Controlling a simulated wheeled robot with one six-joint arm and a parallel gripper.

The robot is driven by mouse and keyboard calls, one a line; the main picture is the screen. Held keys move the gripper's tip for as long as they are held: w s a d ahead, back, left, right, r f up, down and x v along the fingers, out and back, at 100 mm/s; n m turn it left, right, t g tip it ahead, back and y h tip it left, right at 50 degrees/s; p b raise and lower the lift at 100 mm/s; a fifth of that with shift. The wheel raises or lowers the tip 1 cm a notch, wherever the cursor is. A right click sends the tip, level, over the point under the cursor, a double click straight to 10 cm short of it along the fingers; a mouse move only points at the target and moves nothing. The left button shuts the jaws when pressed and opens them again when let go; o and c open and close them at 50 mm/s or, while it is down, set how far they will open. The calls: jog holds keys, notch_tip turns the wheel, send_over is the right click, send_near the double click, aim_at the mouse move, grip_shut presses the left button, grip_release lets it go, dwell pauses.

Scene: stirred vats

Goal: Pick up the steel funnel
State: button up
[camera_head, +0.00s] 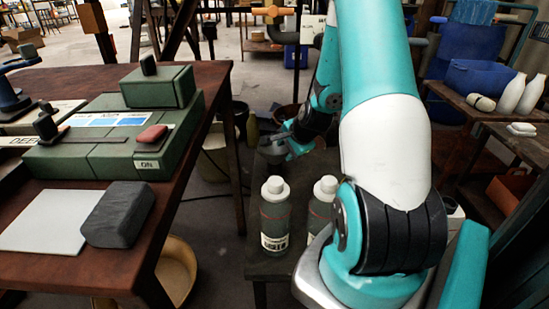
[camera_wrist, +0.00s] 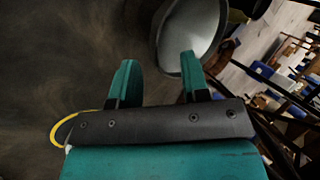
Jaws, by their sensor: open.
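A grey, wide-mouthed metal vessel, which looks like the steel funnel (camera_wrist: 192,28), shows at the top of the wrist view. Its rim faces the camera and its top is cut off by the picture edge. My gripper (camera_wrist: 157,60) is open, with two teal fingers apart and nothing between them. The right finger overlaps the funnel's lower rim in the picture; I cannot tell if they touch. In the head view my gripper (camera_head: 290,148) is small and dark over the low dark bench (camera_head: 258,180), and I cannot make out the funnel clearly there.
Two capped bottles (camera_head: 274,215) (camera_head: 323,203) stand on the bench's near part. A wooden table (camera_head: 190,215) at left carries a green switch box (camera_head: 110,160), a grey block (camera_head: 117,215) and a white plate (camera_head: 45,222). Shelves with white bottles (camera_head: 508,93) stand at right.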

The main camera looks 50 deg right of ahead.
aim_at(285, 153)
jog(key=b+x, duration=0.2)
jog(key=x, duration=0.4)
jog(key=shift+s+f, duration=0.2)
jog(key=shift+r, duration=0.1)
grip_shut()
